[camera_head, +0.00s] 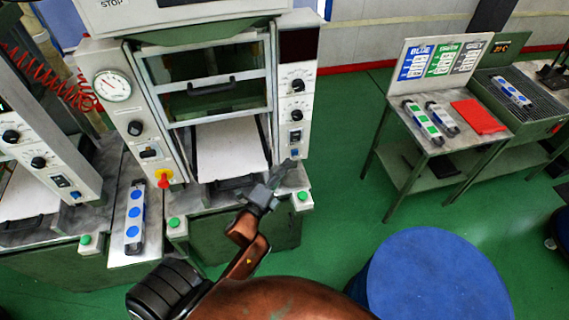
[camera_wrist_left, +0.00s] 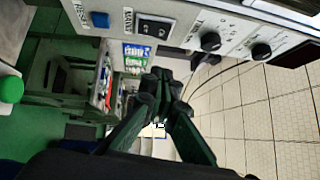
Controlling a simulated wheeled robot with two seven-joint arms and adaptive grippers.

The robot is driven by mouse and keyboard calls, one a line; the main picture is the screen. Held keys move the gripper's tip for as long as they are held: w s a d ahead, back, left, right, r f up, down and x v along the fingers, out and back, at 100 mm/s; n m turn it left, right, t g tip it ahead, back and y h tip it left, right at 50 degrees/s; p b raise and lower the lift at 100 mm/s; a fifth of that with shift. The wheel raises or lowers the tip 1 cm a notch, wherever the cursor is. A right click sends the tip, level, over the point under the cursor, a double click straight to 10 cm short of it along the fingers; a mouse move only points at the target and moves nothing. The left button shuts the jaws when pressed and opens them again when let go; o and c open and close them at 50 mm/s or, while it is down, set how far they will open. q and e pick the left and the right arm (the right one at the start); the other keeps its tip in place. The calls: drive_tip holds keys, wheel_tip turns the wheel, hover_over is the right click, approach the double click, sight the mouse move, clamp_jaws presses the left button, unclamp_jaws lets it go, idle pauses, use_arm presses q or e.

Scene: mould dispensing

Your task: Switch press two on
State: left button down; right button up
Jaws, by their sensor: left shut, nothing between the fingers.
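A grey press (camera_head: 219,95) with a gauge stands in the middle of the head view; I cannot read a number on it. Its right panel has two black knobs, a black rocker switch (camera_head: 295,136) and a blue button (camera_head: 294,153) below it. My left gripper (camera_head: 290,164) is shut and empty, its tips just below and in front of that blue button. In the left wrist view the shut fingers (camera_wrist_left: 166,78) are below the panel, which shows the blue button (camera_wrist_left: 99,19) and rocker switch (camera_wrist_left: 156,28). I cannot tell the switch's position. My right gripper is out of view.
Green buttons (camera_head: 303,196) sit at the press's front corners. Another press panel (camera_head: 45,160) stands at the left. A blue drum (camera_head: 435,275) is at lower right. A side table (camera_head: 440,149) stands beyond open green floor.

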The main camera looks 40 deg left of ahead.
use_arm(q)
approach(299, 133)
drive_tip(key=w+d, duration=0.3)
drive_tip(key=shift+w+a+r+p, duration=0.1)
drive_tip(key=shift+w+a+p, duration=0.15)
drive_tip(key=shift+w+a, duration=0.55)
drive_tip(key=shift+w+a+r+p, duration=0.1)
drive_tip(key=shift+w+a+p, duration=0.15)
drive_tip(key=shift+w+a, duration=0.5)
drive_tip(key=shift+s+a, duration=0.15)
drive_tip(key=shift+s, duration=0.05)
